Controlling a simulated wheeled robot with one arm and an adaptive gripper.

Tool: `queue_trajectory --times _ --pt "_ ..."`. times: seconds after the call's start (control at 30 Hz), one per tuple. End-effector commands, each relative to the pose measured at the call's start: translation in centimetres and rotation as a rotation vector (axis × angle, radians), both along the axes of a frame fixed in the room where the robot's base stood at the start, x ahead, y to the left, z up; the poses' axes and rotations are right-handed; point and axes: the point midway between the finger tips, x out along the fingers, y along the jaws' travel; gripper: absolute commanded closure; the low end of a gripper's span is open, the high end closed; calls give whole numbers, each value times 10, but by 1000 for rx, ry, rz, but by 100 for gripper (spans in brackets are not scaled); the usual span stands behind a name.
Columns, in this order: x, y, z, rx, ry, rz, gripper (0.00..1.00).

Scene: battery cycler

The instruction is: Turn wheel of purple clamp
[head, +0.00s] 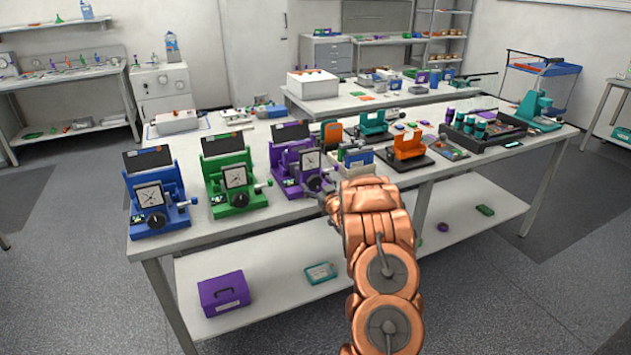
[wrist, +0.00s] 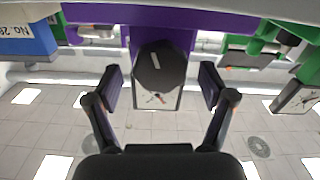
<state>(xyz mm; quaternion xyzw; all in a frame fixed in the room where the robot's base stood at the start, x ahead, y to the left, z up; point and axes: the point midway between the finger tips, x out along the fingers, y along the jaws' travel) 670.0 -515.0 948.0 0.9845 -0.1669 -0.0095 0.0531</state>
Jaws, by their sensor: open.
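The purple clamp (head: 293,163) stands on the table, third in a row of similar devices, with a square dial face on its front. Its dark wheel (head: 314,184) is low on the front, close to the end of my arm. In the wrist view the wheel (wrist: 159,68) is a dark, many-sided knob with a pale mark, in front of the purple body (wrist: 205,22). My gripper (wrist: 160,88) is open, with one finger on each side of the wheel and a visible gap to both. In the head view my fingertips are small and partly hidden by my wrist.
A green clamp (head: 233,178) and a blue clamp (head: 156,192) stand to the left. A white and blue box (head: 355,160) and an orange device (head: 408,146) stand to the right. A purple box (head: 224,293) sits on the lower shelf (head: 262,290).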

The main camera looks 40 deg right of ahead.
Motion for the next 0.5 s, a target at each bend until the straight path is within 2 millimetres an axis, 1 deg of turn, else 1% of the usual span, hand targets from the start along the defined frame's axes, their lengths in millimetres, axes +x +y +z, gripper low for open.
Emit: queue_trajectory --times 0.1,0.2,0.47,0.5 --pt "9 -2 1 0 -1 1 18" --pt "12 -4 0 0 -1 1 18" --pt "13 -4 0 0 -1 0 18" --pt "13 -4 0 0 -1 0 20"
